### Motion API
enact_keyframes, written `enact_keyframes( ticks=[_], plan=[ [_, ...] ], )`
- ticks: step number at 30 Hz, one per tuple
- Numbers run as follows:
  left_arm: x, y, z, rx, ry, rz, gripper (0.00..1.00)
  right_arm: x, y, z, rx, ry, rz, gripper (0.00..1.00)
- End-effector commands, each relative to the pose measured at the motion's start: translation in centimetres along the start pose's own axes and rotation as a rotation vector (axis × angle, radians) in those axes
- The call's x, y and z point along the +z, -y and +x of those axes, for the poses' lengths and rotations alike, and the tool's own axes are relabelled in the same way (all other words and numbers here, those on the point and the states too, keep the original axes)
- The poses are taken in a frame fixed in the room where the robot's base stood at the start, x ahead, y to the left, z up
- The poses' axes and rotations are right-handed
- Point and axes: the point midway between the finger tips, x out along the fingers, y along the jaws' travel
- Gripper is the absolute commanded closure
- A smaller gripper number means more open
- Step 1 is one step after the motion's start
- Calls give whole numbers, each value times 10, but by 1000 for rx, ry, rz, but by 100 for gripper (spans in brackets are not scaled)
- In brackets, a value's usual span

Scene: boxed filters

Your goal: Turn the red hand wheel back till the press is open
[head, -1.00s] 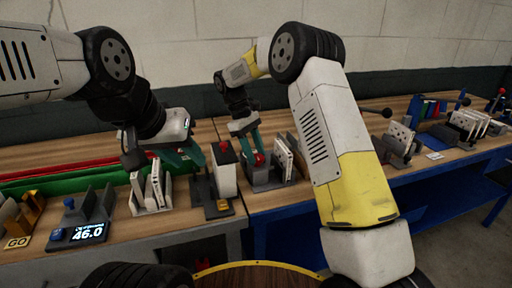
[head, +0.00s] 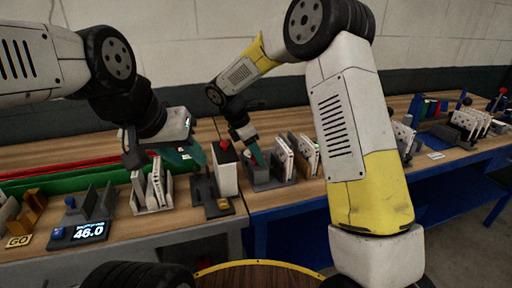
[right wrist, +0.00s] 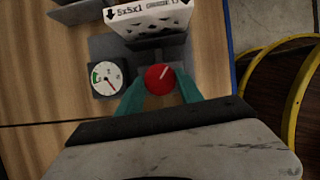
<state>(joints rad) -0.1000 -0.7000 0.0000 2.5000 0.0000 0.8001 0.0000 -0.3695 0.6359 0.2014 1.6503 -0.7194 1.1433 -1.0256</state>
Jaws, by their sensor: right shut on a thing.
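The red hand wheel (right wrist: 159,77), with a pale mark on its face, is in the right wrist view between the teal fingers of my right gripper (right wrist: 161,88). That gripper is shut on the wheel. In the head view my right gripper (head: 255,152) is over the grey press (head: 263,182), and its fingers hide the wheel. A white boxed filter (right wrist: 150,15) marked 5x5x1 stands in the press just beyond the wheel. A round gauge (right wrist: 107,78) lies left of the wheel, its red needle toward the lower right. My left gripper (head: 188,152) hovers left of the press; its opening is unclear.
A white block (head: 226,172) stands left of the press, with a red part at its top. A rack with white filters (head: 152,188) and a display reading 46.0 (head: 89,230) are further left. More filters (head: 308,155) stand right of the press. A round wooden top (head: 260,277) is in front.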

Motion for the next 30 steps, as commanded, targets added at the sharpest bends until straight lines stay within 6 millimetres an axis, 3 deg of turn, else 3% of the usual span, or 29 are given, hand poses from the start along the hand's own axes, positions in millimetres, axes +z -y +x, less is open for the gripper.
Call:
enact_keyframes(
  ticks=[30],
  plan=[
    [0, 0, 0, 0, 0, 0, 64, 5, 6, 1, 371, 1, -887, 97]
  ],
)
